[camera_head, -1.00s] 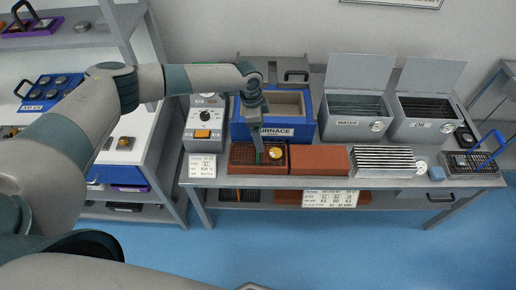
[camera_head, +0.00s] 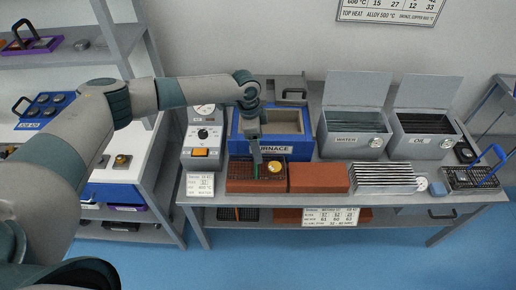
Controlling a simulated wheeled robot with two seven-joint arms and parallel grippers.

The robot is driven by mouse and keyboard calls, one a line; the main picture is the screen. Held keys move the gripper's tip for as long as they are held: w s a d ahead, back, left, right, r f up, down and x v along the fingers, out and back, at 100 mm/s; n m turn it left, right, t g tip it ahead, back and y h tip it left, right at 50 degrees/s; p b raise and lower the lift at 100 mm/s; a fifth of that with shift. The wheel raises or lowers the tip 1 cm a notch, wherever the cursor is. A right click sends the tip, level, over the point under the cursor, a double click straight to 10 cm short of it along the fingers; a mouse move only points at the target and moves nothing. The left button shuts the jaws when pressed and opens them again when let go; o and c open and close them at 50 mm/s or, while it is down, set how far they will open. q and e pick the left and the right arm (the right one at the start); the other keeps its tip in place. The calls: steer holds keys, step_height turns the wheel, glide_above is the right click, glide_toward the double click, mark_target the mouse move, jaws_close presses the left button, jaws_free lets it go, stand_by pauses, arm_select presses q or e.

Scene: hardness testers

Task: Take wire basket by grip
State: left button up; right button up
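The wire basket (camera_head: 470,179) is a dark mesh tray with a blue grip (camera_head: 492,158) arching over it. It sits at the right end of the bench, and small pieces seem to lie in it. My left gripper (camera_head: 256,168) points down over a brick-red block with a dark grid top (camera_head: 240,185), in front of the furnace (camera_head: 270,140), far left of the basket. Its fingers are too small to tell open from shut. A yellow round piece (camera_head: 275,167) lies beside its tip. My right gripper is not in view.
Open-lidded WATER (camera_head: 343,149) and OIL (camera_head: 412,148) tanks stand behind the basket's left. A finned metal rack (camera_head: 382,178) and a plain red brick (camera_head: 318,178) line the front edge. A control box (camera_head: 203,140) stands left of the furnace.

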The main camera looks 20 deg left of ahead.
arm_select(q)
steer(key=shift+d+r, duration=0.1)
steer(key=shift+r, duration=0.6)
steer(key=s+d+r+b, duration=0.4)
steer(key=s+d+r, duration=0.2)
steer(key=d, duration=0.3)
steer(key=shift+s+d+r, duration=0.15)
steer(key=shift+d+r, duration=0.2)
steer(key=shift+r, duration=0.15)
